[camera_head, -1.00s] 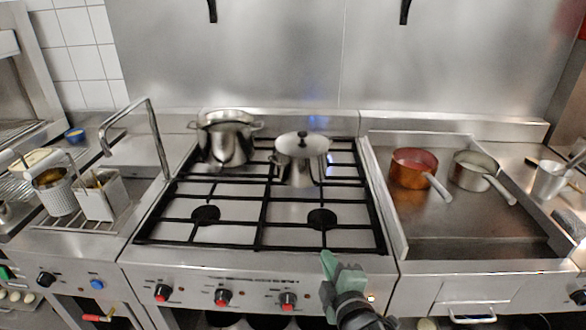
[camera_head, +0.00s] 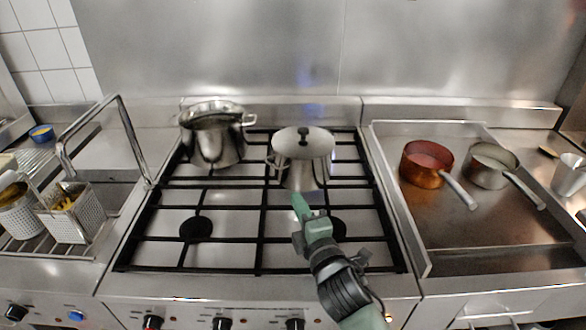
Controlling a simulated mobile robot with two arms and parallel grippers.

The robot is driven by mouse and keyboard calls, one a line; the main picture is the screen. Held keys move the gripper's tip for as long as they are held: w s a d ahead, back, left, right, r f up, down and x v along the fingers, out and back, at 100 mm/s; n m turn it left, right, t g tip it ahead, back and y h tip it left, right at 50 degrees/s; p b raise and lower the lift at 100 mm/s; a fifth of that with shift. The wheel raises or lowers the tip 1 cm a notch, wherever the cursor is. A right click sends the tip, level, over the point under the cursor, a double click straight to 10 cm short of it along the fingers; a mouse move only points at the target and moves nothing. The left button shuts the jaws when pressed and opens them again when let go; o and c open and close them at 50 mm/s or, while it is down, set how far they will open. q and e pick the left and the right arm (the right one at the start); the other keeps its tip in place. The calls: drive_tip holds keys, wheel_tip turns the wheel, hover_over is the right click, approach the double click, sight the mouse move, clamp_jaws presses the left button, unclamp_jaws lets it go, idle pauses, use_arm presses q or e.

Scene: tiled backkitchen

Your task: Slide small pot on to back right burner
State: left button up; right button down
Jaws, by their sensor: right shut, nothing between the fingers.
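The small pot (camera_head: 304,172) is silver with a lid and a black knob. It stands upright at the back right of the black stove grate (camera_head: 262,228). My right gripper (camera_head: 302,203) is green and shut with nothing in it. It is over the front right of the grate, just in front of the small pot in the picture; I cannot tell whether it touches the pot. The burner under the small pot is hidden. A larger silver pot (camera_head: 215,143) stands at the back left of the grate. My left gripper is not in view.
To the right, a copper pan (camera_head: 422,168) and a steel pan (camera_head: 486,169) stand on a flat steel plate, handles toward the front right. Perforated baskets (camera_head: 77,220) are at the left beside a bent metal rail. The front left burner (camera_head: 196,229) is clear.

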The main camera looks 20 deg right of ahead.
sight(290, 163)
drive_tip(key=w, duration=0.3)
drive_tip(key=w+d+p, duration=0.1)
drive_tip(key=w, duration=0.3)
drive_tip(key=w+d+p, duration=0.1)
drive_tip(key=w, duration=0.2)
drive_tip(key=shift+w+d+r, duration=0.1)
drive_tip(key=shift+w+r, duration=0.05)
drive_tip(key=shift+w, duration=0.05)
drive_tip(key=shift+w+d, duration=0.15)
drive_tip(key=shift+w, duration=0.05)
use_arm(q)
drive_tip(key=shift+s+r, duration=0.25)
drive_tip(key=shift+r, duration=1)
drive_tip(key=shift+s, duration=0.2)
